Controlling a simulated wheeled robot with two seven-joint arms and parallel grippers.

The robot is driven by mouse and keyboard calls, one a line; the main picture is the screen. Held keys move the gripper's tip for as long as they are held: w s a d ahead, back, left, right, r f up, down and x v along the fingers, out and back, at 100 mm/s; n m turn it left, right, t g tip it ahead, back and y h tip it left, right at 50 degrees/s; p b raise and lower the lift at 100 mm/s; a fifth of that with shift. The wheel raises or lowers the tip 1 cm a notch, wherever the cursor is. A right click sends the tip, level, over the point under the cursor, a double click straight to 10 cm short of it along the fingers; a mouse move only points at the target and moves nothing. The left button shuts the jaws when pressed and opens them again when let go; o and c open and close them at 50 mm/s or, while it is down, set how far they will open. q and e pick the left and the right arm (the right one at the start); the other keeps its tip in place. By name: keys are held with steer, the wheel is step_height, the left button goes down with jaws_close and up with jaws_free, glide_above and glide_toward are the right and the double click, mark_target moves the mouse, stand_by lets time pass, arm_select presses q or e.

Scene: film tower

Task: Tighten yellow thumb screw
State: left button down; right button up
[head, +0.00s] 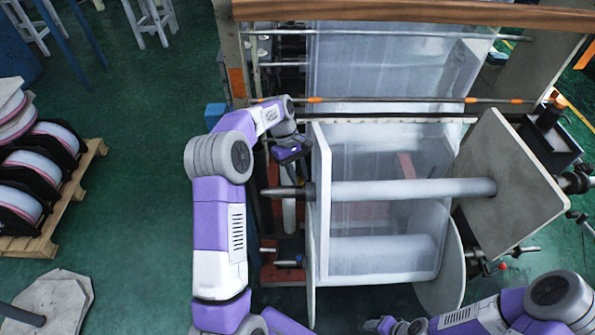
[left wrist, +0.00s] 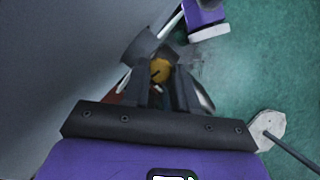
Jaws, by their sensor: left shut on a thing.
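The yellow thumb screw (left wrist: 158,71) shows in the left wrist view as a round yellow knob with a dark mark in its middle. My left gripper (left wrist: 161,84) is shut on it, with one dark finger on each side. In the head view my left gripper (head: 294,172) points down beside the left end of the film rollers. My right arm lies low at the bottom right of the head view. Its gripper (head: 384,325) is small at the bottom edge, and its fingers cannot be made out.
A film roll on a grey shaft (head: 420,190) and a second roll (head: 385,258) lie right of the left gripper. A tilted grey plate (head: 515,185) stands at the right. A pallet with reels (head: 45,243) stands at the left. Green floor is free between pallet and machine.

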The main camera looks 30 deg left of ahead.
stand_by(0.4)
arm_select(q)
steer(key=c, duration=0.9)
jaws_free()
steer(key=shift+o, duration=0.2)
steer(key=v, duration=0.7)
steer(key=shift+r, duration=0.25)
